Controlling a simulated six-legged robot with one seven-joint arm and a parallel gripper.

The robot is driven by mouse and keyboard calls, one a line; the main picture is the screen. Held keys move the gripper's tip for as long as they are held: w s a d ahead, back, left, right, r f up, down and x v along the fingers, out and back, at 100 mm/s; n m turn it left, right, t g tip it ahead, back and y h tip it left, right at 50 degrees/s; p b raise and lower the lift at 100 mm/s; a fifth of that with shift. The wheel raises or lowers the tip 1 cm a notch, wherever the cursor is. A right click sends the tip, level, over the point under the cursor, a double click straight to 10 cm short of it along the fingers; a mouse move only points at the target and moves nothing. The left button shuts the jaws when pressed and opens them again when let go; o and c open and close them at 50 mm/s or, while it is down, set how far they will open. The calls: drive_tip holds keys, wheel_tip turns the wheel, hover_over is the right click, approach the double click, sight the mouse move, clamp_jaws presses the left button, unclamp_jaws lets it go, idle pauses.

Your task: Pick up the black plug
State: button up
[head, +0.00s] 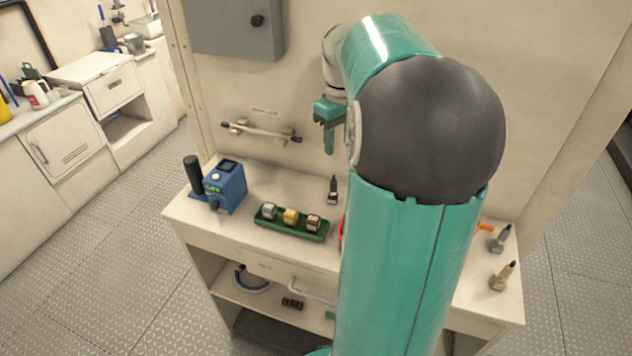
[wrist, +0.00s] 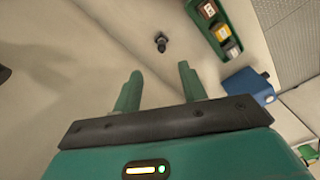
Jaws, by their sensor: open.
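The black plug (head: 333,190) stands on the white worktop, behind the right end of the green tray. In the wrist view, the plug (wrist: 161,42) shows small, past the fingertips and roughly in line with the gap between them. My gripper (head: 329,147) is above the worktop near the back wall, well clear of the plug. In the wrist view, my gripper (wrist: 160,72) has its two green fingers apart with nothing between them.
A green tray (head: 290,229) holds three small blocks. A blue device (head: 225,187) with a black cylinder (head: 193,174) stands left. A grey plug (head: 500,238) and a tan plug (head: 503,276) stand right. A bar handle (head: 262,131) is on the wall. My arm hides the worktop's middle.

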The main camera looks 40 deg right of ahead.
sight(334, 176)
drive_tip(key=f, duration=0.5)
drive_tip(key=w+f, duration=0.1)
drive_tip(key=f, duration=0.2)
drive_tip(key=shift+d+f, duration=0.1)
drive_tip(key=shift+f, duration=0.05)
drive_tip(key=shift+s+f, duration=0.15)
drive_tip(key=shift+f, duration=2.8)
clamp_jaws()
